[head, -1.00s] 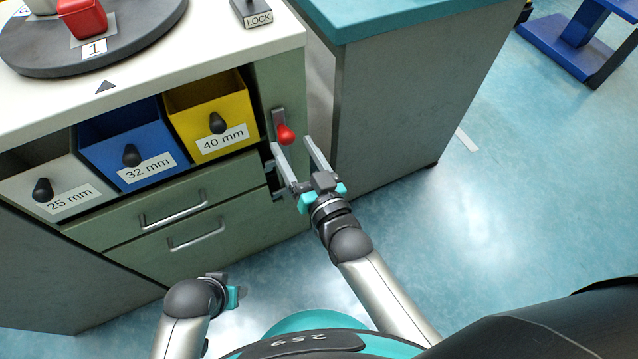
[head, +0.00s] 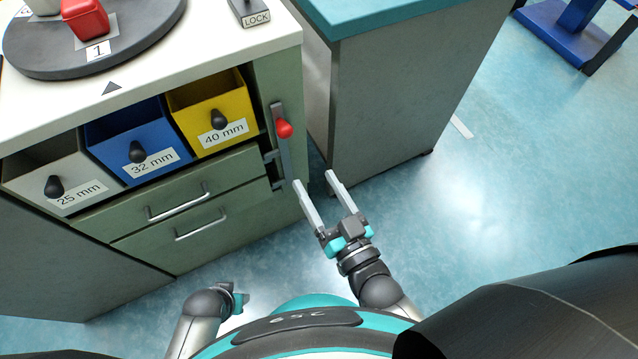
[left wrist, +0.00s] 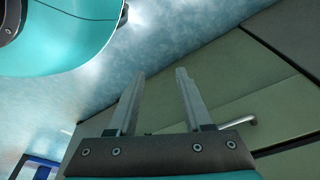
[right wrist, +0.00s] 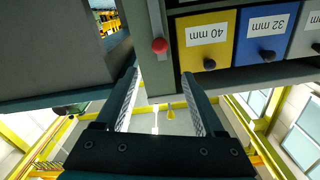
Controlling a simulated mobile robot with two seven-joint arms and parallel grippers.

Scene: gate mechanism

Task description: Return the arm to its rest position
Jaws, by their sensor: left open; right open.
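My right gripper (head: 322,190) is open and empty, in front of the cabinet's right edge and below the red-knobbed lever (head: 284,128). It is apart from the lever, with floor showing between the fingers. In the right wrist view the fingers (right wrist: 160,95) are spread, and the red knob (right wrist: 159,46) lies beyond them. My left arm's end (head: 240,298) shows low in the head view, its fingers not clear there. In the left wrist view the left gripper (left wrist: 158,75) is open and empty, with a drawer handle (left wrist: 240,124) behind it.
The cabinet holds a grey bin (head: 28,187), a blue bin (head: 143,140) and a yellow bin (head: 208,103) above two drawers. A dark turntable (head: 60,66) stands on top near a LOCK block (head: 250,14). A teal-topped cabinet (head: 400,90) stands right.

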